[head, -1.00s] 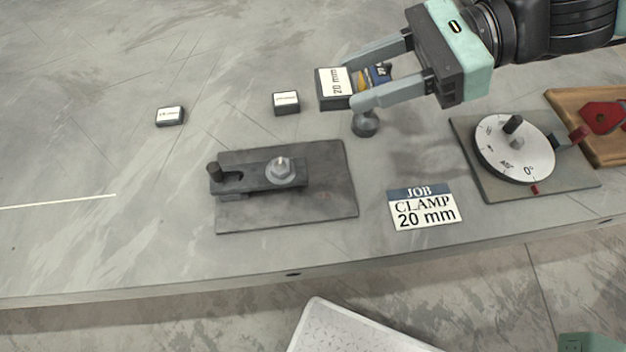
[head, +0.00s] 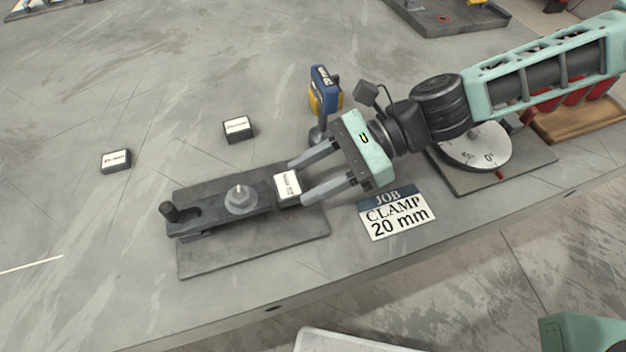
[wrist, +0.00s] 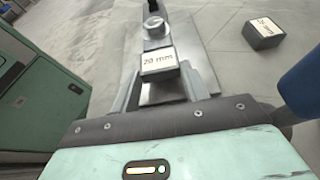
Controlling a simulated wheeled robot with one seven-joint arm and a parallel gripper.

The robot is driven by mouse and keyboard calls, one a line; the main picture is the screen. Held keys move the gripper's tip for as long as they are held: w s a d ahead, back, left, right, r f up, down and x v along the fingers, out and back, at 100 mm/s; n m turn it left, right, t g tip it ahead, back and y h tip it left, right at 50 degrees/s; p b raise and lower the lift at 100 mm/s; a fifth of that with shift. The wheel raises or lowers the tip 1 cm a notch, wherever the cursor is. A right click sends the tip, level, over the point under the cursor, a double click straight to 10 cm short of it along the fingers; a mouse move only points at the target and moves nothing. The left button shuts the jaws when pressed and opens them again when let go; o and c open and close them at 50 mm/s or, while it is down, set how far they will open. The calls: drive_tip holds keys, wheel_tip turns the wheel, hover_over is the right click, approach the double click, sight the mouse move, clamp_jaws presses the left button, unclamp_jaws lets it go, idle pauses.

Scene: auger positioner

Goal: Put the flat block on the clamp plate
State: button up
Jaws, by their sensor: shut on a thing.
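The held block, a dark block with a white label (head: 287,187), is between the fingers of my gripper (head: 292,186). In the wrist view its label reads 20 mm (wrist: 158,62). My gripper is shut on it, over the right end of the dark clamp plate (head: 205,261), close to the end of the clamp strap (head: 212,217). The strap carries a nut on a stud (head: 240,198) and has a dark pin at its left end. I cannot tell whether the block touches the plate.
Two other labelled blocks (head: 238,129) (head: 116,160) lie behind the plate and to its left. A job card (head: 397,212) reading CLAMP 20 mm lies right of the plate. A blue and yellow device (head: 324,90) stands behind my gripper. A dial plate (head: 475,147) is at right.

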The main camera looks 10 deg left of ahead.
drive_tip(key=shift+f, duration=1)
drive_tip(key=o, duration=1.3)
drive_tip(key=shift+f, duration=0.1)
